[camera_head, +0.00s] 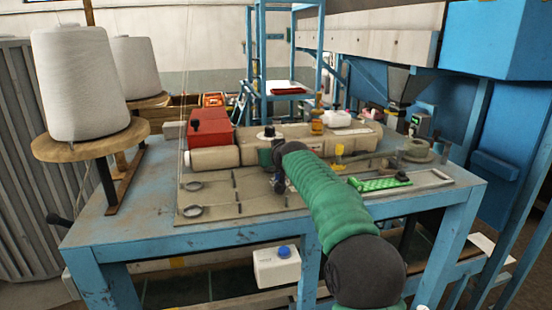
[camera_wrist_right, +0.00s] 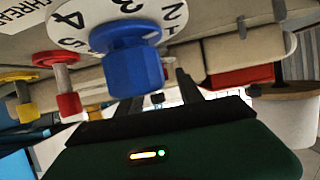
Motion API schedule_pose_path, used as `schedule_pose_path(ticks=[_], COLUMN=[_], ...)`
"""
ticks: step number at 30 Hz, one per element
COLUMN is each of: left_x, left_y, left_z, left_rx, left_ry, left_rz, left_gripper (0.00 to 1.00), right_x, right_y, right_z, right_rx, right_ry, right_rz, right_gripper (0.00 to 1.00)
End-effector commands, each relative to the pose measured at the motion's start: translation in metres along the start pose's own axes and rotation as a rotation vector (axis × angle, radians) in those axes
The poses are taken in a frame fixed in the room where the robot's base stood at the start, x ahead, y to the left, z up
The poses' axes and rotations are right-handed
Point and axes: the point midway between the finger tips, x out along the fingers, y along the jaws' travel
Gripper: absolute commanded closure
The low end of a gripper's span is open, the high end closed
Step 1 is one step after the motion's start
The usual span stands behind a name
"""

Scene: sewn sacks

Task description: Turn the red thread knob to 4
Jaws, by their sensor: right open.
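In the right wrist view a blue knob (camera_wrist_right: 133,65) sits on a white numbered dial (camera_wrist_right: 100,15); the numerals 2, 3, 4 and 5 show around it. A lettered label, partly cut off, lies at the upper left. A smaller red knob (camera_wrist_right: 68,104) on a stem is left of the blue one. No numerals show around the red knob. My right gripper (camera_wrist_right: 142,100) is open and close to the blue knob; I cannot tell whether it touches. In the head view my right gripper (camera_head: 279,180) is at the machine, partly hidden by its arm. My left gripper is out of view.
The beige machine (camera_head: 220,157) lies on a blue table (camera_head: 140,232), with a red box (camera_head: 209,126) at its left. Thread cones (camera_head: 80,85) stand on the left. A yellow knob (camera_wrist_right: 22,105) is beyond the red one. A green piece (camera_head: 378,184) lies right of my arm.

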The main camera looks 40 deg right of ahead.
Motion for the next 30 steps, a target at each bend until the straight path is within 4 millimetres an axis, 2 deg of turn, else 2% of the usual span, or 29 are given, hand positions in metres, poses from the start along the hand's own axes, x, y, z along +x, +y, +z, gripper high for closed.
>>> schedule_pose_path(ticks=[1, 6, 12, 15, 21, 30], left_x=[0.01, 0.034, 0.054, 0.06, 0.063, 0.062], left_y=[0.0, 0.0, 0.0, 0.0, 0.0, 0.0], left_z=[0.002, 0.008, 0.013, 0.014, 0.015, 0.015], left_rx=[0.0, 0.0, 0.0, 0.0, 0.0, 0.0], left_ry=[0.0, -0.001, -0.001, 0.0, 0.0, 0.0], left_rz=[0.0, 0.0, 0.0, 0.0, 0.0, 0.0], left_gripper=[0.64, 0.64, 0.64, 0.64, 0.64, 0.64], right_x=[-0.009, -0.056, -0.114, -0.134, -0.154, -0.155], right_y=[0.0, 0.001, 0.0, 0.001, 0.0, 0.001], right_z=[0.003, 0.005, 0.005, 0.004, 0.002, 0.002], right_rx=[0.0, -0.001, -0.002, -0.001, -0.001, -0.001], right_ry=[0.005, 0.007, 0.005, 0.003, -0.001, -0.001], right_rz=[0.001, 0.003, 0.003, 0.002, 0.001, 0.001], right_gripper=[0.56, 0.56, 0.56, 0.56, 0.56, 0.56])
